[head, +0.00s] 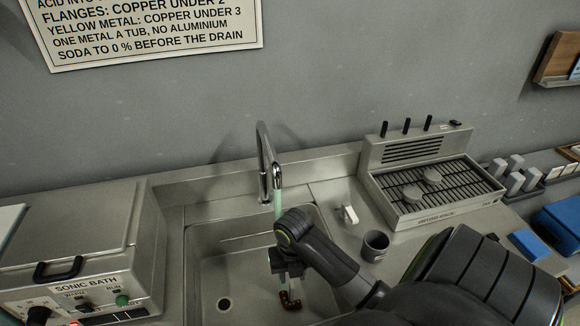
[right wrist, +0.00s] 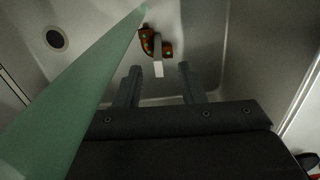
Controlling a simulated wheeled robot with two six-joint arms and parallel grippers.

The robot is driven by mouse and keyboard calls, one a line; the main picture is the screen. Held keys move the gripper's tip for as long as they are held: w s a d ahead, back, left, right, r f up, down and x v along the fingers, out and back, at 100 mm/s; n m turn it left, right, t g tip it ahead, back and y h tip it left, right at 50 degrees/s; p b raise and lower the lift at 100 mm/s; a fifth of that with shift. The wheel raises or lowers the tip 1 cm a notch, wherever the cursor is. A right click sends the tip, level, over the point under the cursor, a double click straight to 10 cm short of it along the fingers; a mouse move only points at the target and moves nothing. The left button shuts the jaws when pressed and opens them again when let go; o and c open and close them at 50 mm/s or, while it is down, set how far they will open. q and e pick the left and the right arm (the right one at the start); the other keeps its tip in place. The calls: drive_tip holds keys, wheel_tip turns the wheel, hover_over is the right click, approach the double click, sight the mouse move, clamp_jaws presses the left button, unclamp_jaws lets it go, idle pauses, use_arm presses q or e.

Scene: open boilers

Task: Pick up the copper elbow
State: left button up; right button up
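The copper elbow (head: 290,304) is small and brown and lies in the sink basin (head: 222,268), just below my right gripper (head: 288,268). In the right wrist view the elbow (right wrist: 147,42) shows greenish spots, and a pale strip (right wrist: 158,62) crosses its middle. My right gripper (right wrist: 158,78) is open there, its two fingers apart with nothing between them. The elbow appears beyond the fingertips, roughly in line with the gap. My left gripper is not in view.
A green stream (head: 277,204) falls from the faucet (head: 264,160) beside my right gripper. A sonic bath (head: 80,240) stands left of the sink. A grey mug (head: 375,246), a small white object (head: 348,214) and a grilled rack unit (head: 425,180) stand to its right.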

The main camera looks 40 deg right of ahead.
sight(292, 284)
drive_tip(key=f, duration=0.3)
drive_tip(key=f+p, duration=0.1)
drive_tip(key=shift+s+a+f, duration=0.15)
drive_tip(key=shift+a+f, duration=0.1)
drive_tip(key=shift+f, duration=0.15)
drive_tip(key=shift+c, duration=0.5)
clamp_jaws()
